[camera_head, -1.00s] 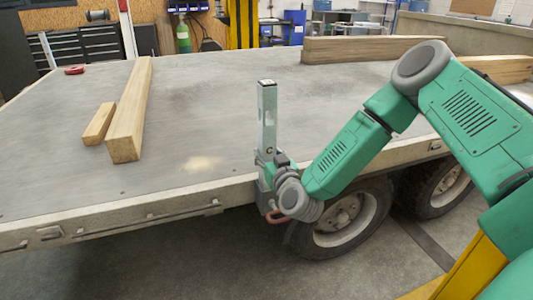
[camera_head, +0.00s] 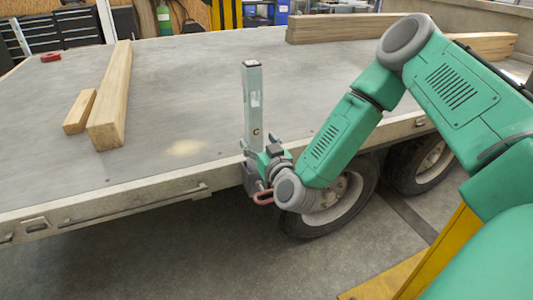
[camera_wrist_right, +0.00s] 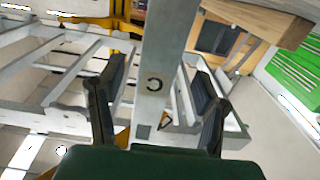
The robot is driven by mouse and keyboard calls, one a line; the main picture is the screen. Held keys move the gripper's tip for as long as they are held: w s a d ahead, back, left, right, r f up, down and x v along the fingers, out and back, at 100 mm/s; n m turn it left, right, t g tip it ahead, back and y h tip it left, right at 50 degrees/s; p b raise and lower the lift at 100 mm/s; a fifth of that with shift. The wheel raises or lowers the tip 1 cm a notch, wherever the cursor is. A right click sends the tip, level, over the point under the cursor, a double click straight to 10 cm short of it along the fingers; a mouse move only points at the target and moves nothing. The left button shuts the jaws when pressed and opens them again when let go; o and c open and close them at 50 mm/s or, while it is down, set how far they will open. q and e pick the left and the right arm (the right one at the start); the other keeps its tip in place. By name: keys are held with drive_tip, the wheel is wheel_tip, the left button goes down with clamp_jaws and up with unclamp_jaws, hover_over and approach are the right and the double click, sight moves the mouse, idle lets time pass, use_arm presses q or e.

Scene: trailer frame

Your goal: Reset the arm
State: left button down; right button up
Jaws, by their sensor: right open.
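My right arm reaches in from the right to an upright grey metal post (camera_head: 253,105) at the trailer bed's near edge. My right gripper (camera_head: 268,148) is by the post's lower part. In the right wrist view, the open gripper (camera_wrist_right: 160,85) has one dark finger pad on each side of the post (camera_wrist_right: 165,50), with gaps between pads and post. A red handle (camera_head: 263,197) hangs below the post's base, partly hidden by my wrist. My left gripper is not in view.
The trailer bed (camera_head: 190,95) carries two wooden beams (camera_head: 110,95) (camera_head: 77,112) at left and longer timbers (camera_head: 340,27) at the back right. A small red object (camera_head: 50,57) lies at far left. Mid-bed is clear.

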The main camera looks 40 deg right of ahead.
drive_tip(key=v, duration=0.8)
drive_tip(key=s+a+f+n+g+y+p, duration=0.1)
drive_tip(key=s+a+f+n+g+y, duration=0.15)
drive_tip(key=s+a+f+g, duration=0.35)
drive_tip(key=s+a+f+n+g+y, duration=0.1)
drive_tip(key=s+a+f+g+y, duration=0.2)
drive_tip(key=f, duration=0.5)
drive_tip(key=s+d+f+g, duration=0.1)
drive_tip(key=s+f+g, duration=0.2)
drive_tip(key=s, duration=0.6)
drive_tip(key=s+d+f+g+h, duration=0.1)
drive_tip(key=s+f+g, duration=0.3)
drive_tip(key=s, duration=0.5)
drive_tip(key=shift+s+d+f+g+p, duration=0.25)
drive_tip(key=shift+s+f+g+p, duration=0.15)
drive_tip(key=shift+g, duration=0.1)
drive_tip(key=shift+w+h, duration=0.1)
drive_tip(key=shift+h, duration=0.15)
